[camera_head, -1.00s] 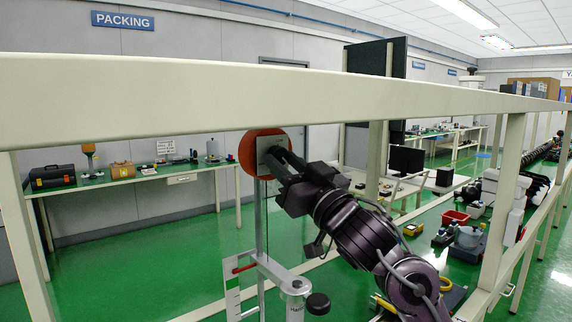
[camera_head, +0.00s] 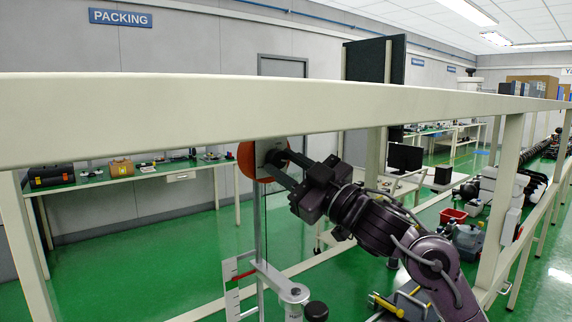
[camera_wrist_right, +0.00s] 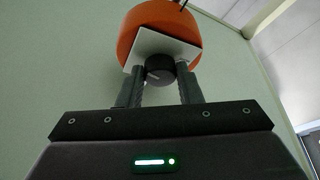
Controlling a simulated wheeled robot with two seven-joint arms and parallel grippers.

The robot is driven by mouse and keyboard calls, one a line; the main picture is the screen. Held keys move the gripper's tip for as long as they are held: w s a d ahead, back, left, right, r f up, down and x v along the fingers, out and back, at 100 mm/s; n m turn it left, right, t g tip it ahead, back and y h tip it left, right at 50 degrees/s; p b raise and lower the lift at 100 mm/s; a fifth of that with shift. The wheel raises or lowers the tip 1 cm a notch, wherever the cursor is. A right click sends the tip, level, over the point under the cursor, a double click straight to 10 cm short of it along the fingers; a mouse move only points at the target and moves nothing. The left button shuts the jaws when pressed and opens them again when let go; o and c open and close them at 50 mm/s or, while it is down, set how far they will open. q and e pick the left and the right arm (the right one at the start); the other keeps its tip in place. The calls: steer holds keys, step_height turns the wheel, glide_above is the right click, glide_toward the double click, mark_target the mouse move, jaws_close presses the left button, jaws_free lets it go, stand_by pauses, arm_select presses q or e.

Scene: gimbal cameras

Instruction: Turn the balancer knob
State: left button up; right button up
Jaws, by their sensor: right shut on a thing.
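The balancer is an orange round housing (camera_head: 246,160) under the long cream beam, on top of a grey upright post. In the right wrist view the orange housing (camera_wrist_right: 150,25) carries a tilted white square plate (camera_wrist_right: 165,42). A small black knob (camera_wrist_right: 159,70) with a white mark stands out from the plate. My right gripper (camera_wrist_right: 160,82) has one finger on each side of the knob and is shut on it. In the head view my right gripper (camera_head: 276,166) reaches the housing from the right, and the knob is hard to make out. My left gripper is not in view.
The cream beam (camera_head: 300,110) crosses above the gripper. Below the housing are the post, a red pointer with a white scale (camera_head: 233,290) and a black knob (camera_head: 316,311). A bench (camera_head: 125,178) stands behind. Green floor is open between.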

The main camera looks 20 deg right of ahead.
steer(key=shift+d+r+n+g+y, duration=0.1)
steer(key=shift+n+g+y, duration=0.4)
steer(key=shift+n, duration=1.2)
steer(key=o, duration=1)
